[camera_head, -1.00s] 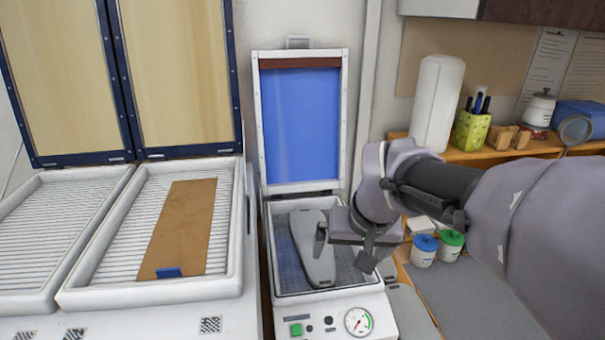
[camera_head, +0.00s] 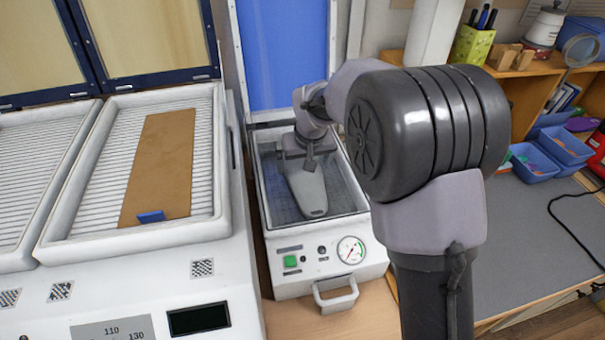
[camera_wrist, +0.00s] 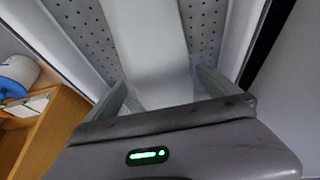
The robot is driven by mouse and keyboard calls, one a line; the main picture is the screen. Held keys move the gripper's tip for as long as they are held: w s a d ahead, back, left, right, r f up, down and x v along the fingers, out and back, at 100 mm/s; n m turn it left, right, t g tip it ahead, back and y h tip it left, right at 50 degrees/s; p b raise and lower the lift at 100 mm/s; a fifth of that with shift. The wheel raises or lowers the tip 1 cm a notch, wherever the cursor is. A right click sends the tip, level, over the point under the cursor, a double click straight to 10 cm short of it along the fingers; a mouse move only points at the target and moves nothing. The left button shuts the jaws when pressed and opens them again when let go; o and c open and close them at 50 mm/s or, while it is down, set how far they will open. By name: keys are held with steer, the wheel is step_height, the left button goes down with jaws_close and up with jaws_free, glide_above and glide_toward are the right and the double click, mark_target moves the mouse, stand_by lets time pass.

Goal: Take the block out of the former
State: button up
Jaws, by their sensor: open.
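The grey, foot-shaped block (camera_head: 308,190) lies in the open former, whose front (camera_head: 318,252) carries a gauge and a green button. The former's blue lid (camera_head: 285,55) stands up at the back. My gripper (camera_head: 296,160) is over the far part of the block, inside the former's opening, and hides that part. In the wrist view my gripper (camera_wrist: 162,88) is open, with one finger on each side of the pale block (camera_wrist: 150,40). I cannot tell whether the fingers touch it. The former's perforated bed (camera_wrist: 85,22) shows beside the block.
A heater with a brown sheet (camera_head: 160,165) on its slatted bed stands to the left, close to the former. A shelf with a green pen holder (camera_head: 472,45) and blue bins (camera_head: 560,148) is at the right. The grey mat (camera_head: 530,230) has free room.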

steer(key=x, duration=0.2)
steer(key=shift+w+f, duration=0.25)
steer(key=shift+f, duration=0.1)
steer(key=shift+s+r, duration=0.1)
steer(key=shift+r, duration=0.1)
steer(key=shift+c, duration=0.9)
steer(key=c, duration=1.4)
